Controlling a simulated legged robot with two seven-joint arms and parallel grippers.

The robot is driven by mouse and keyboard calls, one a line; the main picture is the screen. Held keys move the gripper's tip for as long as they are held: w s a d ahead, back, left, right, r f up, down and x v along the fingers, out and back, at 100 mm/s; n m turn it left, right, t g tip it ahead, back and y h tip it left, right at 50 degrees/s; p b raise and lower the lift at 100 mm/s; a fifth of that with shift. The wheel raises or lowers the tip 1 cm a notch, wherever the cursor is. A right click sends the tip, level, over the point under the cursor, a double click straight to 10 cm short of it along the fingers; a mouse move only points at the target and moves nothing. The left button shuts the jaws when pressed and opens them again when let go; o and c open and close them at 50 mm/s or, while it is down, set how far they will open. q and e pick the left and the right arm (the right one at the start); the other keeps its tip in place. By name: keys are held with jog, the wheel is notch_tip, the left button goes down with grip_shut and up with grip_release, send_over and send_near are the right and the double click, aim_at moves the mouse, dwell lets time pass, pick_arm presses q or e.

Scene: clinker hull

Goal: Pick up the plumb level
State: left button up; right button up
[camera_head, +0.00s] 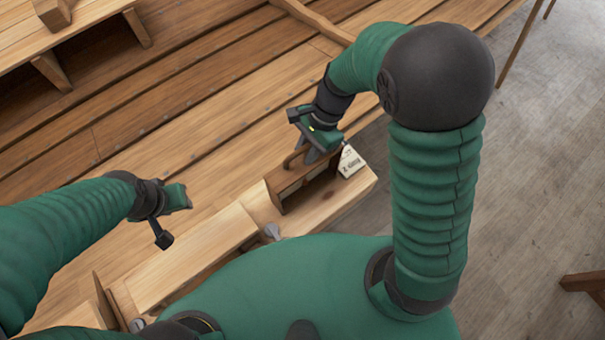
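A brown wooden tool (302,180) with a curved handle-like part lies on the pale timber beam, below and left of my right gripper. A small white triangular piece with dark markings (350,161) stands at its right end. I cannot tell for sure which of these is the plumb level. My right gripper (318,149) is at the top of the tool, and its fingers partly hide it. Whether they are closed on it cannot be told. My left gripper (172,218) is open and empty above the planks, well left of the tool.
The hull's overlapping planks (130,120) fill the upper left. A pale timber beam (335,200) runs along the near edge. A metal fastener-like piece (272,232) sits on it near my body. Wooden trestle parts (585,283) stand at the right, on a grey floor (540,170).

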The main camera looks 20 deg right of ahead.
grip_shut()
dwell(1.1)
